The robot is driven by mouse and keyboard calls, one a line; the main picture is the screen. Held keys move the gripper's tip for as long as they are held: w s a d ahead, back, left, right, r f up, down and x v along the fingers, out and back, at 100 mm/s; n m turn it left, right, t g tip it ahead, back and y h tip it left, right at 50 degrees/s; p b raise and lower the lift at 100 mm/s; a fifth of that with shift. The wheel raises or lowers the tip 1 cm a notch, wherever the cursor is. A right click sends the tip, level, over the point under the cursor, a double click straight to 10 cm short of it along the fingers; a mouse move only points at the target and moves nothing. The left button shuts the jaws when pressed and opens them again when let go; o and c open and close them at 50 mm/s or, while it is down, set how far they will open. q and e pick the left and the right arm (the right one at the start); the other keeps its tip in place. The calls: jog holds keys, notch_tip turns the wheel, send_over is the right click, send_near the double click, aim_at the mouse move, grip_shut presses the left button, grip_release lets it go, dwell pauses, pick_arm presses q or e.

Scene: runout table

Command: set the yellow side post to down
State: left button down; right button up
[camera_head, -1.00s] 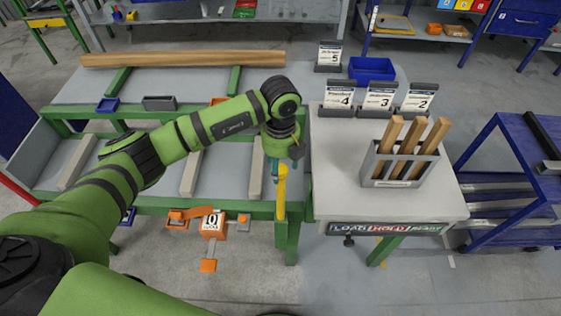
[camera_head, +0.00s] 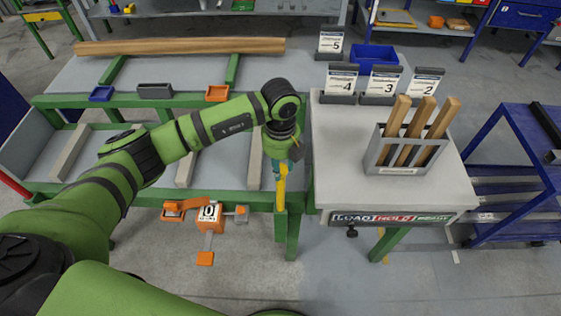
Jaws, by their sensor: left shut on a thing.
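The yellow side post (camera_head: 281,190) is at the right front corner of the green-framed runout table (camera_head: 200,200), beside its green leg. It runs roughly upright in the picture. My left gripper (camera_head: 281,168) comes from above and is shut on the upper part of the post, which its fingers partly hide. I cannot tell from this angle how far the post stands above the table edge. My right gripper is not in view.
A grey side table (camera_head: 330,190) stands close on the right, with a slotted holder (camera_head: 378,155) of wooden sticks and several numbered cards. A long wooden beam (camera_head: 180,46) lies at the back.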

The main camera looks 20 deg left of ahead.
aim_at(280, 191)
pick_arm(q)
jog(key=f+b, duration=0.3)
jog(key=f, duration=0.1)
jog(key=f+b, duration=0.3)
jog(key=f, duration=0.2)
jog(key=f+b, duration=0.3)
jog(key=f, duration=0.1)
jog(key=shift+w+a+f, duration=0.25)
jog(key=shift+w+f, duration=0.05)
jog(key=shift+f, duration=0.1)
jog(key=shift+s, duration=0.1)
jog(key=c, duration=0.8)
grip_release()
jog(key=shift+c, duration=0.2)
jog(key=shift+w+f, duration=0.2)
jog(key=shift+f, duration=0.05)
jog(key=shift+s+d+r, duration=0.1)
jog(key=shift+s+r, duration=0.1)
jog(key=shift+r, duration=0.15)
notch_tip(280, 191, up, 11)
jog(key=shift+w+r, duration=0.15)
jog(key=shift+r, duration=0.05)
jog(key=shift+f, duration=0.1)
